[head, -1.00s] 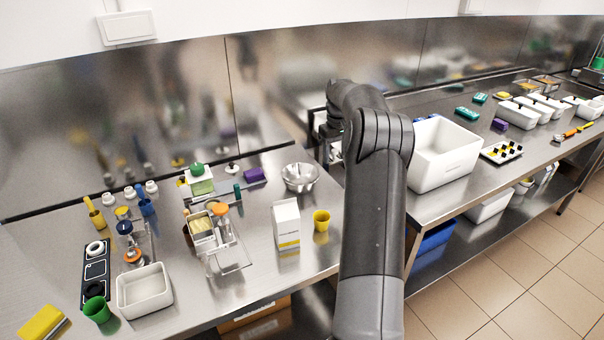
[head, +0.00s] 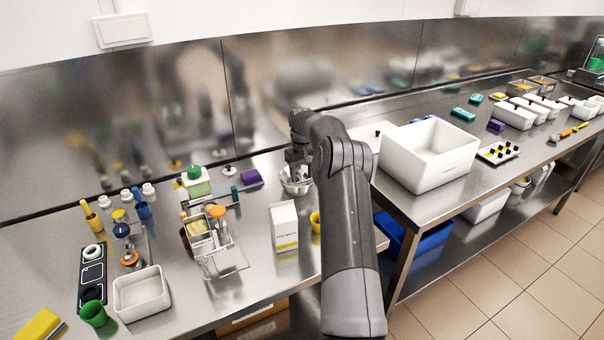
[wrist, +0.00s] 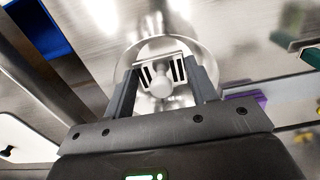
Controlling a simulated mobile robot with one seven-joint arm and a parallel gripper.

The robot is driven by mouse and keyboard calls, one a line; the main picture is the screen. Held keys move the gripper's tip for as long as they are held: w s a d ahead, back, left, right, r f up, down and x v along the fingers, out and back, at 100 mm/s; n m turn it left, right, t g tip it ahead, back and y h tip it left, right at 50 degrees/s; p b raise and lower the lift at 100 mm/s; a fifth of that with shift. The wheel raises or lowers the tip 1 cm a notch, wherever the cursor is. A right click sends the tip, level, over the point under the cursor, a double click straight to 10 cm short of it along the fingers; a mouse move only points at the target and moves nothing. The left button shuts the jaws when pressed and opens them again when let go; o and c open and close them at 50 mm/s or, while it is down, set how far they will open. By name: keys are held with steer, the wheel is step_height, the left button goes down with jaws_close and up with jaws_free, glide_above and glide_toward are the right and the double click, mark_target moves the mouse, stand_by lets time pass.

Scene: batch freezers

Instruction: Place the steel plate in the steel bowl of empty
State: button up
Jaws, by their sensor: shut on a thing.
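The steel bowl (head: 292,188) stands at the back right of the left bench, partly hidden by my gripper and arm in the head view. In the wrist view its round rim (wrist: 143,50) lies just beyond my fingers. My gripper (head: 298,168) is above the bowl, pointing down at it. In the wrist view my gripper (wrist: 162,78) is shut on a shiny pale piece, the steel plate (wrist: 161,74), seen against the bowl's inside. Its outline is hard to tell from the bowl's reflections. I cannot tell whether it touches the bowl.
A white carton (head: 284,226) and a mostly hidden yellow cup (head: 315,220) stand in front of the bowl. A purple block (head: 251,178) lies to its left. A large white bin (head: 428,155) stands on the right bench. A steel back wall rises behind.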

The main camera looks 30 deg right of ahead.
mark_target(302, 171)
steer(key=shift+f, duration=0.55)
steer(key=o, duration=1)
step_height(302, 171, up, 13)
steer(key=s+a+r+t+h, duration=0.1)
steer(key=s+a+r+t, duration=0.1)
steer(key=s+a+r, duration=1.55)
steer(key=s+a+r+t, duration=0.1)
steer(key=s+a, duration=0.3)
steer(key=s, duration=0.2)
steer(key=s+a+t, duration=0.1)
steer(key=s+a, duration=0.3)
steer(key=s, duration=0.3)
steer(key=shift+t+y, duration=0.5)
steer(key=shift+t, duration=0.3)
steer(key=s+a+f, duration=0.1)
steer(key=s+f, duration=0.1)
steer(key=s, duration=0.3)
steer(key=s+a+f, duration=0.1)
steer(key=s+f, duration=0.2)
steer(key=s, duration=0.2)
steer(key=s+a+f, duration=0.1)
steer(key=s+f, duration=0.1)
steer(key=s, duration=0.4)
steer(key=shift+a+f, duration=0.25)
steer(key=shift+f, duration=0.15)
